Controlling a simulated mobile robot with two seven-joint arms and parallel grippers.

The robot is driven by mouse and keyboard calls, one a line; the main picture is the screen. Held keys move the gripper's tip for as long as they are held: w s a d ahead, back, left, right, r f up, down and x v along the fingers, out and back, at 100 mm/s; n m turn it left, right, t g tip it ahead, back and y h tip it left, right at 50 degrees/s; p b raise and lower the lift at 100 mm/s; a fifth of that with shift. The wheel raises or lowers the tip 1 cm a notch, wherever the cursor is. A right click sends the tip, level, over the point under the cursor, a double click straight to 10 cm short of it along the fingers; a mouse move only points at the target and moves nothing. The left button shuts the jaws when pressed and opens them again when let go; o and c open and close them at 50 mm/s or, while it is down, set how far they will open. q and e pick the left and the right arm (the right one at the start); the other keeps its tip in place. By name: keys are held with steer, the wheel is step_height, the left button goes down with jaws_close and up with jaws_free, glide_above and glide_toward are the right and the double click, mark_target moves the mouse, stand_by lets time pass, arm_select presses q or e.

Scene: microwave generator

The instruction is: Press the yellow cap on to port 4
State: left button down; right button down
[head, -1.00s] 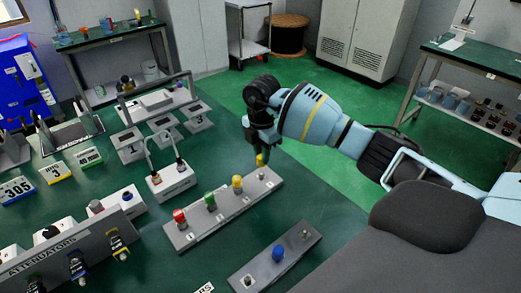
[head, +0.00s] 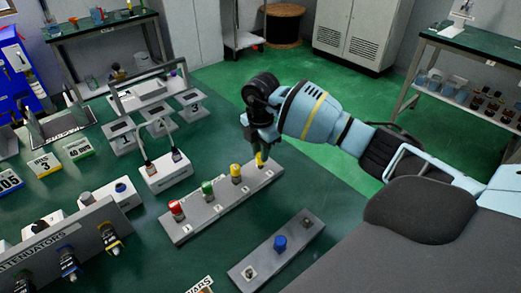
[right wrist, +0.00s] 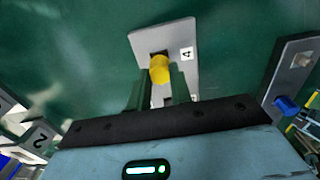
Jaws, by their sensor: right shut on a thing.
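A grey port strip (head: 222,207) lies on the green bench in the head view. Red (head: 176,207), green (head: 208,188) and yellow (head: 236,172) caps stand on it. My right gripper (head: 261,150) points down over the far right end of the strip, shut on another yellow cap (head: 260,160). In the right wrist view the held yellow cap (right wrist: 159,68) is between the fingers, at the port beside the label 4 (right wrist: 186,54). The cap hides the port, so I cannot tell how far down it sits. My left gripper is not in view.
A second grey strip (head: 252,272) with a blue cap (head: 280,243) lies nearer. A white box with cables (head: 165,176) stands left of the port strip. An attenuator panel (head: 50,255) is at the lower left. The bench edge is behind my right gripper.

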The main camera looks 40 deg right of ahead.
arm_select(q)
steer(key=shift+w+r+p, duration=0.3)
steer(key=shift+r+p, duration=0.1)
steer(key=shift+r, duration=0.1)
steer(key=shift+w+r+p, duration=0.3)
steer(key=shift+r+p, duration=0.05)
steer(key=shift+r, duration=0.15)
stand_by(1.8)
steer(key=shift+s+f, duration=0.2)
arm_select(e)
steer(key=shift+f, duration=0.6)
steer(key=c, duration=1.2)
jaws_free()
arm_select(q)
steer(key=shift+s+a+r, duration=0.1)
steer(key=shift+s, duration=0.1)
arm_select(e)
step_height(320, 180, up, 8)
steer(key=shift+f, duration=0.1)
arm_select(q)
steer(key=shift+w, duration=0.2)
arm_select(e)
steer(key=shift+f, duration=0.1)
